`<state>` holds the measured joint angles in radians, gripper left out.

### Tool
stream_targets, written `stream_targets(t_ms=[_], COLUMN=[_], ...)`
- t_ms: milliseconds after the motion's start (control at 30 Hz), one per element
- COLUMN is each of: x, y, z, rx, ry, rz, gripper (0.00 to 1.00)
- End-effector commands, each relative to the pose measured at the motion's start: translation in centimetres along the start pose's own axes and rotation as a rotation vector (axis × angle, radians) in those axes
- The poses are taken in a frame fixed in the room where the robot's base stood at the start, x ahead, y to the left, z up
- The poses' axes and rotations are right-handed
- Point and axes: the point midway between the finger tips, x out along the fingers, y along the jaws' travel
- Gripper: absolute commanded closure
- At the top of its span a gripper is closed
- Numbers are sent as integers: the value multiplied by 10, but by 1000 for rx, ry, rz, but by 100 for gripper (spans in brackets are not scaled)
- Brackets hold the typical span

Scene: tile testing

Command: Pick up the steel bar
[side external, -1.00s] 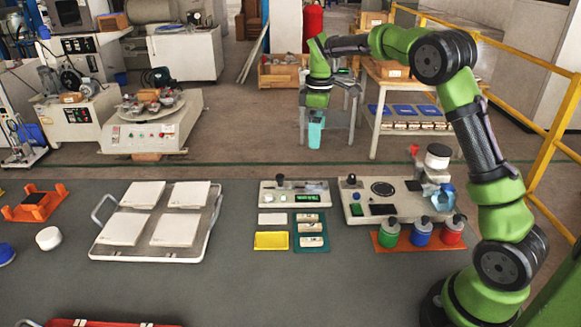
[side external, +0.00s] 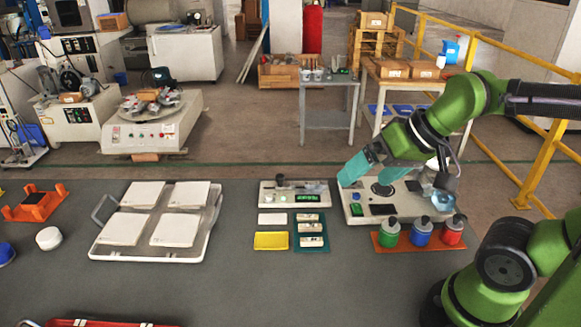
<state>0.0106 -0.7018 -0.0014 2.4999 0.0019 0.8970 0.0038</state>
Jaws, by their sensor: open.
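I cannot pick out a steel bar with certainty. Several small pale bar-like pieces with dark markings (side external: 311,229) lie in a row on a teal tray (side external: 298,247) in the middle of the bench. My gripper (side external: 350,174), with teal fingers, is open.
A small device with a green display (side external: 307,198) stands behind the tray. Green, blue and red capped bottles (side external: 421,235) stand on an orange mat at right.

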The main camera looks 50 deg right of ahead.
Motion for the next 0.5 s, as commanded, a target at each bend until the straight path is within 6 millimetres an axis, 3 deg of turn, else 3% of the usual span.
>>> stream_targets(t_ms=[33, 333, 500], x=[-5, -10, -10], y=[-2, -6, -6], z=[1, -1, -1], rx=[-10, -22, -22], ry=[19, 38, 38], rz=[-11, -23, -23], gripper=[3, 49, 53])
